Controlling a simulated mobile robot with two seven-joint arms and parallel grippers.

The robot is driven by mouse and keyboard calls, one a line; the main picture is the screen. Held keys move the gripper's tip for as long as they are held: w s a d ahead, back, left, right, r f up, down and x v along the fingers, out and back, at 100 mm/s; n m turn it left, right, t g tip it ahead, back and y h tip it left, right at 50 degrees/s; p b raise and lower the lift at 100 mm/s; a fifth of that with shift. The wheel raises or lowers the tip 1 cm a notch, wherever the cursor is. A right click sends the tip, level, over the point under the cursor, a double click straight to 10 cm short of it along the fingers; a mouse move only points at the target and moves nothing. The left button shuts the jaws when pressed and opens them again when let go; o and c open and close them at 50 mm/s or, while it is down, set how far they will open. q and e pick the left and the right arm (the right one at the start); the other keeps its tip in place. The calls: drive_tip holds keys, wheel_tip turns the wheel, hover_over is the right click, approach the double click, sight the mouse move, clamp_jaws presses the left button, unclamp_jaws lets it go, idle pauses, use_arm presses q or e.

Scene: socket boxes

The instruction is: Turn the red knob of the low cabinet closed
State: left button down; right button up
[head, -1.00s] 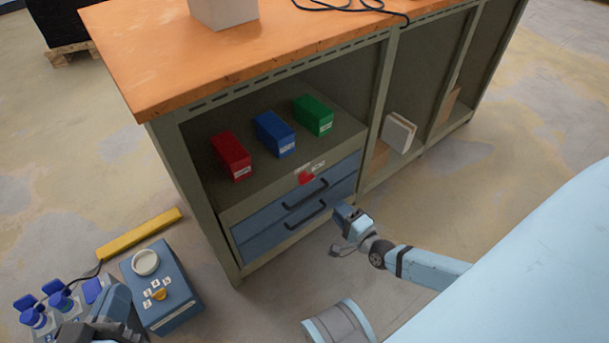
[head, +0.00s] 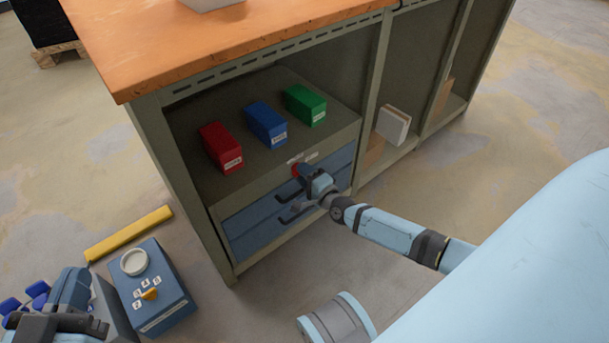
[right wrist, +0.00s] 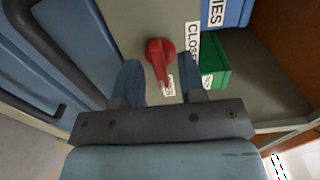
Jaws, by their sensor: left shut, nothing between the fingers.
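The red knob (head: 297,169) sits on the front strip of the low cabinet (head: 222,245), just above the blue drawers; it shows whole in the right wrist view (right wrist: 160,57). Its pointer is turned toward a small white label (right wrist: 169,88), partly hidden; a label reading CLOSED (right wrist: 192,40), partly cut off, is to one side. My right gripper (head: 309,177) is at the knob; in the right wrist view its fingers (right wrist: 160,82) are apart, one on each side of the knob's pointer. Contact cannot be told. My left gripper (head: 52,325) is shut and empty at the lower left.
Red (head: 221,147), blue (head: 266,124) and green (head: 305,104) boxes stand on the shelf above the knob. Two drawer handles (head: 290,190) jut out near my right gripper. A blue box with a yellow knob (head: 155,300) and a yellow bar (head: 130,233) are on the floor.

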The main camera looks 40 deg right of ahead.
clamp_jaws()
